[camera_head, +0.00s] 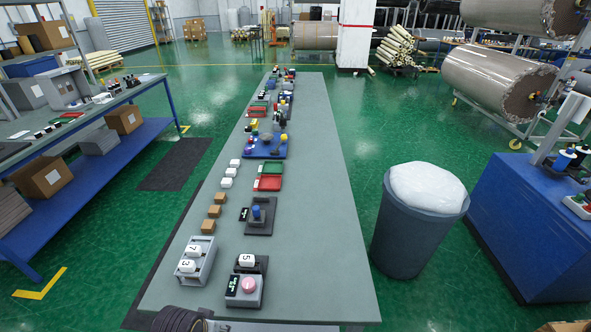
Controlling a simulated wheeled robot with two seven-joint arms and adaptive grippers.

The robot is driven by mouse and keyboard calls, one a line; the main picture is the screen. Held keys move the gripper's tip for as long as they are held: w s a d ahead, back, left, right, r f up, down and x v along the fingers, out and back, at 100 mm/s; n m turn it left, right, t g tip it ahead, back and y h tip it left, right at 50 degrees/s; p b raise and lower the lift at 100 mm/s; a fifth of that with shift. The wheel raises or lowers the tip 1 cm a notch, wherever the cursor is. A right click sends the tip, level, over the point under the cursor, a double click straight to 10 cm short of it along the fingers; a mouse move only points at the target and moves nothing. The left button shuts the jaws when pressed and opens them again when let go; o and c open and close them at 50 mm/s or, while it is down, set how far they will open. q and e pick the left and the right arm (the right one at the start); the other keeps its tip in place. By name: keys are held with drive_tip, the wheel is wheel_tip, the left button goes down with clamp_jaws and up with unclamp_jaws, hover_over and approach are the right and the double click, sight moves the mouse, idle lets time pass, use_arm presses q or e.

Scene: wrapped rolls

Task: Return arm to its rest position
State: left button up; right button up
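Neither of my grippers shows clearly in the head view. A dark ribbed part, which looks like a piece of my own arm, shows at the bottom edge left of centre; no fingertips can be made out on it. The long grey table (315,235) runs away from me. At its near end are a grey rack (196,262) with white blocks marked 7 and 3, a white block marked 5 (247,260) on a dark holder, and a grey box with a pink button (248,285).
Brown blocks (211,219), white blocks (229,172), a blue peg (256,213) on a dark base, red and green trays (268,183) and a blue tray (262,153) line the table. A lined bin (413,235) stands right of it. The table's right side is clear.

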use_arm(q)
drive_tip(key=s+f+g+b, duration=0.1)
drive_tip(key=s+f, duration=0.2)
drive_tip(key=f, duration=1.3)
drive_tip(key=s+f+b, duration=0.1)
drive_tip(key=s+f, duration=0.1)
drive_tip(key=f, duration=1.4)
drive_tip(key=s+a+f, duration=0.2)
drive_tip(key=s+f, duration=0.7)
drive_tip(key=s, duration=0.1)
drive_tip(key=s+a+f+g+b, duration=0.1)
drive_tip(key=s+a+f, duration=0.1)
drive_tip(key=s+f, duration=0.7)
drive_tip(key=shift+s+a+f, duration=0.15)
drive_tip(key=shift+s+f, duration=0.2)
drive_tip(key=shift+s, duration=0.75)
